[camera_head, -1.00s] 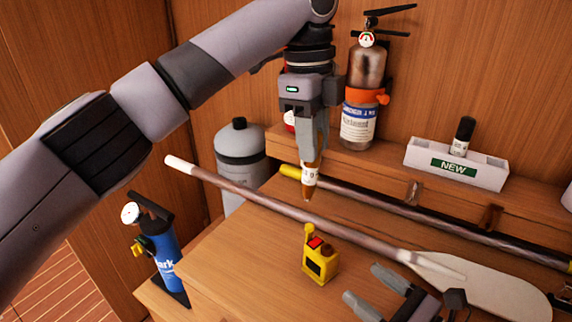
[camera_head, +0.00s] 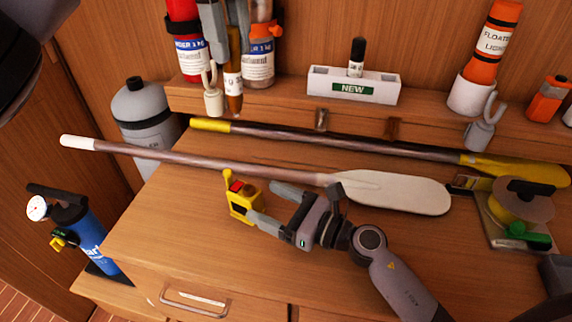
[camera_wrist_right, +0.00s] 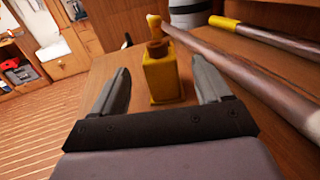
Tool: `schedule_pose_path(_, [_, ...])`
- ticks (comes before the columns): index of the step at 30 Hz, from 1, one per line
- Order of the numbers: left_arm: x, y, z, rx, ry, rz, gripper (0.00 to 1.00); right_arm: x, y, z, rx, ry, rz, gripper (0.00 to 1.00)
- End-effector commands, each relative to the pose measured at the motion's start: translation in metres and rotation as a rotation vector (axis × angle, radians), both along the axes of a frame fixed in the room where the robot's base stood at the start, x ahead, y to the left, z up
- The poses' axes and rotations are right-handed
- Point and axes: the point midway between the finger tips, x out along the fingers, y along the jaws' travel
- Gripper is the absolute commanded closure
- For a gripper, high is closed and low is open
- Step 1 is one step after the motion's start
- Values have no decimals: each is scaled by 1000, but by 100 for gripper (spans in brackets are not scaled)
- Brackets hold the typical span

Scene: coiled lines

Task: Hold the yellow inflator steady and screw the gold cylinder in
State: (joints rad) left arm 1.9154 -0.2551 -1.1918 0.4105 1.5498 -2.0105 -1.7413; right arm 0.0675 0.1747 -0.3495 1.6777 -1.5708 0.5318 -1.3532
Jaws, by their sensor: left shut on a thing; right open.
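The yellow inflator (camera_head: 243,203), with a red and black top, stands upright on the wooden table in front of the paddle. My right gripper (camera_head: 266,203) is open, with its fingers pointing at the inflator from the right. In the right wrist view the inflator (camera_wrist_right: 161,78) stands between and slightly beyond the open fingers (camera_wrist_right: 160,66). My left gripper (camera_head: 226,32) is shut on the gold cylinder (camera_head: 233,88), which has a white label and points tip down. They are well above the inflator, in front of the extinguishers in the picture. The cylinder's upper part is partly hidden by the fingers.
A white-bladed paddle (camera_head: 390,190) lies just behind the inflator, and a yellow-ended one (camera_head: 340,144) lies farther back. The shelf holds extinguishers (camera_head: 188,45) and a white NEW holder (camera_head: 353,88). A blue pump (camera_head: 92,243) stands left. The table's front left is clear.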

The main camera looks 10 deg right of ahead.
Motion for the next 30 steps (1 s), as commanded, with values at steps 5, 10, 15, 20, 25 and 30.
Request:
schedule_pose_path(5, [0, 0, 0, -1, -1, 1, 100, 22, 28, 2, 3, -1, 1, 23])
schedule_pose_path(10, [0, 0, 0, -1, -1, 1, 100, 35, 42, 0, 1, 0, 0, 23])
schedule_pose_path(15, [0, 0, 0, -1, -1, 1, 100, 40, 49, 0, 0, 1, 0, 23])
schedule_pose_path(20, [0, 0, 0, -1, -1, 1, 100, 40, 50, 0, -1, 1, 1, 23])
schedule_pose_path(25, [0, 0, 0, -1, -1, 1, 100, 40, 50, 0, -1, 1, 1, 40])
schedule_pose_path(30, [0, 0, 0, -1, -1, 1, 100, 40, 50, 0, -1, 1, 0, 86])
